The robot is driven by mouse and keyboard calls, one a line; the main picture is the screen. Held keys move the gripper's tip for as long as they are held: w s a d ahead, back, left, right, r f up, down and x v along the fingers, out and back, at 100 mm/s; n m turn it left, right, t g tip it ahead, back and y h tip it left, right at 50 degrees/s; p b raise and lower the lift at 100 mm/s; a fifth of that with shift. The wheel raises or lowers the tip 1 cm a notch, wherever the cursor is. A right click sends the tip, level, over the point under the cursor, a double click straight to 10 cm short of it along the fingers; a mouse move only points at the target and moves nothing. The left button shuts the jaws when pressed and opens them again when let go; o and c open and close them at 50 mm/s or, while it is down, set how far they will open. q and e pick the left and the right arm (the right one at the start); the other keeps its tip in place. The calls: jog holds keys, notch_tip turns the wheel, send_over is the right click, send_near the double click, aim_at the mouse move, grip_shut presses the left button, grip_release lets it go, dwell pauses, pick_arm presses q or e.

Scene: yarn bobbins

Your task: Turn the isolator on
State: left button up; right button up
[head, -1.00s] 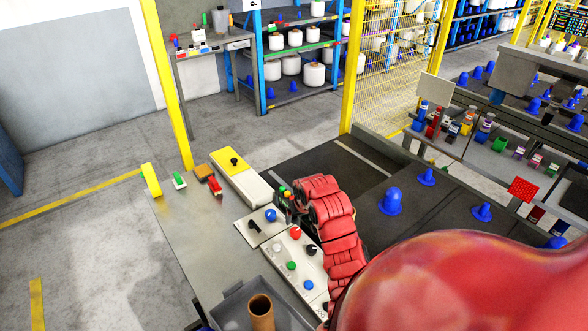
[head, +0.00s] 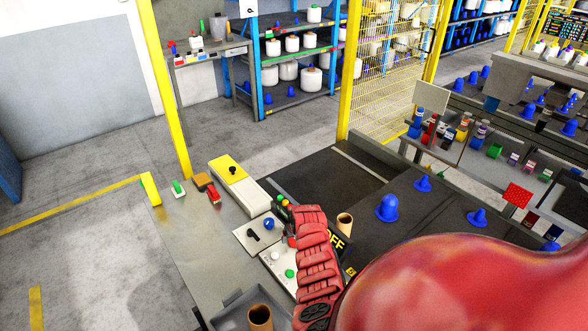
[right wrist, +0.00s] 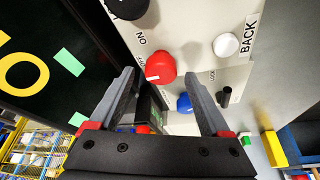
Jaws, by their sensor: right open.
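A pale control panel (head: 268,262) lies on the bench's right side, partly behind my right arm. Its red knob (right wrist: 160,66) shows large in the right wrist view; it also shows beside the arm in the head view (head: 291,242). A black knob (right wrist: 128,8) is cut off at the top of the wrist view, with "ON" lettering between the two knobs. I cannot tell which control is the isolator. My right gripper (right wrist: 160,78) is open, its fingers apart, with the red knob in line with the gap; contact is not visible. A dark display (head: 337,240) reads "OFF". My left gripper is not in view.
A white button (right wrist: 226,45) marked "BACK", a blue button (right wrist: 184,103) and a black lever (right wrist: 225,96) stand near the fingers. A grey bin (head: 228,313) holds a brown tube (head: 260,318). Another tube (head: 345,222) stands beyond my arm. Blue cones (head: 387,208) stand on the dark surface.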

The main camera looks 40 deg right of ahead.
jog(key=shift+w+f, duration=0.15)
jog(key=shift+f, duration=0.2)
grip_shut()
dwell(0.4)
